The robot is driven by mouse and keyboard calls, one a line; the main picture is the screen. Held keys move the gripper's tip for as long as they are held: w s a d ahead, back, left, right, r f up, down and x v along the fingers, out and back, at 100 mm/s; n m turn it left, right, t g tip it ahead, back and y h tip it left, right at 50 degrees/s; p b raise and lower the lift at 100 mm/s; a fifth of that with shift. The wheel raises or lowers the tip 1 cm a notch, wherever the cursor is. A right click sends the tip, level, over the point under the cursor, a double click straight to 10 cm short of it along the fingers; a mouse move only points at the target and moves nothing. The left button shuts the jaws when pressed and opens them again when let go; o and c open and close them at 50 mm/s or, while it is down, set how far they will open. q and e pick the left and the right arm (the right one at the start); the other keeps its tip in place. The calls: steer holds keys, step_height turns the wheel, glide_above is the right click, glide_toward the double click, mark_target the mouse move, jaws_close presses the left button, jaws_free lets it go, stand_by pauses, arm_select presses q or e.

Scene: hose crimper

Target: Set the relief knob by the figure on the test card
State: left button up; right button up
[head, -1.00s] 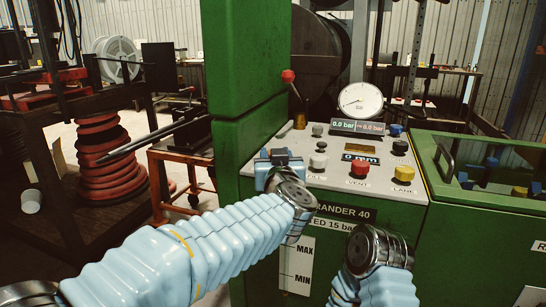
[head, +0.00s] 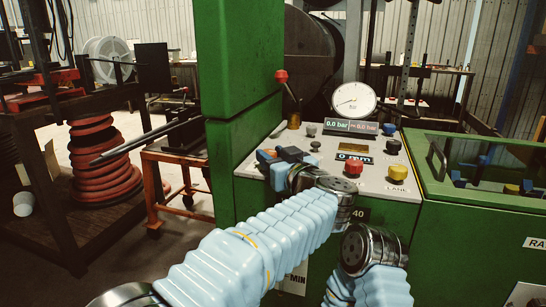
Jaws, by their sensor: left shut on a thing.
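My left gripper (head: 284,158) reaches over the left part of the machine's control panel (head: 374,187). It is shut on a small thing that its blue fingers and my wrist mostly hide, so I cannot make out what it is. A grey knob (head: 311,131) and a dark knob (head: 315,146) stand just behind and right of the gripper. The relief knob cannot be told apart by a label. The pressure display (head: 351,126) reads 0.0 bar. I see no readable test card. My right wrist shows at lower right, its gripper hidden.
A round gauge (head: 354,99) stands behind the panel. A red button (head: 353,167), a yellow button (head: 398,171), a black knob (head: 393,146) and a blue knob (head: 389,129) sit to the right. A red-tipped lever (head: 281,77) and the tall green housing (head: 240,80) border the left.

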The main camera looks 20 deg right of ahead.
arm_select(q)
steer(key=o, duration=1.1)
steer(key=shift+c, duration=0.2)
steer(key=s+d+b, duration=0.1)
steer(key=s+d, duration=0.1)
steer(key=s, duration=1.1)
steer(key=shift+s+d, duration=0.3)
steer(key=shift+d, duration=0.05)
